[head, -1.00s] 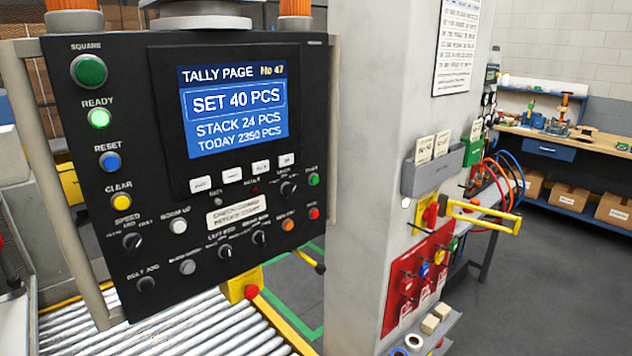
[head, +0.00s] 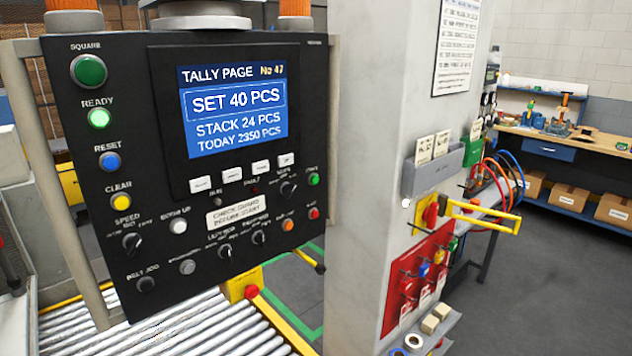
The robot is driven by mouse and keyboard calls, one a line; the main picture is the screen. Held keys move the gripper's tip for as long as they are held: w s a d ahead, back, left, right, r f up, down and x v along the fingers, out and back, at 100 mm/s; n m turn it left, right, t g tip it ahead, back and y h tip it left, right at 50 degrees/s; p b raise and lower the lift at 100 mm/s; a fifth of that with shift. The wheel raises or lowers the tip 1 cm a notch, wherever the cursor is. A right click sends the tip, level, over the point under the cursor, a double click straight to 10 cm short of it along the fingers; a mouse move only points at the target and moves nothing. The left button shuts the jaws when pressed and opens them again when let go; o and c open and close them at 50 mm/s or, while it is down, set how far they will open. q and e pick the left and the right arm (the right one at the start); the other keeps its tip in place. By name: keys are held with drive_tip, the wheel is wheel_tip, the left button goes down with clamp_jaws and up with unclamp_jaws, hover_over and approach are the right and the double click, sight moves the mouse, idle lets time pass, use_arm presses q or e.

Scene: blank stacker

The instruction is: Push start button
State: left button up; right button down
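The black control panel (head: 165,255) fills the left half of the head view. A small green button (head: 313,180) sits near its right edge, under a small blurred label that looks like START. A red button (head: 313,213) is below it. A larger green button (head: 90,70) labelled SQUARE and a lit green READY button (head: 99,117) are at the panel's upper left. The screen (head: 235,110) reads SET 40 PCS, STACK 24 PCS, TODAY 2350 PCS. Neither of my grippers can be made out in this view, and nothing covers the small green button.
A label (head: 235,215) on the panel reads CHECK GUARD BEFORE START. A grey column (head: 370,130) stands right of the panel, bearing a red lockout board (head: 410,285) and a yellow handle (head: 490,215). A roller conveyor (head: 190,330) runs below. Grey floor is open at right.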

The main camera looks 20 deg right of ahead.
idle(0.8)
drive_tip(key=w+d+r+n+t, duration=0.1)
drive_tip(key=w+r, duration=0.2)
drive_tip(key=w, duration=0.5)
drive_tip(key=w+d+r+t+p, duration=0.1)
drive_tip(key=w+r+t, duration=0.1)
drive_tip(key=w, duration=0.7)
drive_tip(key=w+d+r+n+t, duration=0.1)
drive_tip(key=w+r, duration=0.2)
drive_tip(key=w, duration=0.5)
drive_tip(key=w+d+r+n+t+h+p, duration=0.1)
drive_tip(key=w+d+r+t+h, duration=0.2)
drive_tip(key=w+r, duration=1.7)
drive_tip(key=w+d+r+n+t+p, duration=0.1)
drive_tip(key=w+r+t, duration=0.2)
drive_tip(key=w+r, duration=0.55)
drive_tip(key=w+d+r+t, duration=0.1)
drive_tip(key=w+r+t, duration=0.1)
drive_tip(key=w+r, duration=0.65)
drive_tip(key=d+r+t+h, duration=0.1)
drive_tip(key=r+t, duration=0.1)
drive_tip(key=r, duration=1.3)
drive_tip(key=d+r+t+h+p, duration=0.1)
drive_tip(key=d+r+t, duration=0.1)
drive_tip(key=r, duration=1.4)
drive_tip(key=shift+w+r+t, duration=0.2)
drive_tip(key=shift+w+t, duration=0.1)
drive_tip(key=shift+t, duration=0.2)
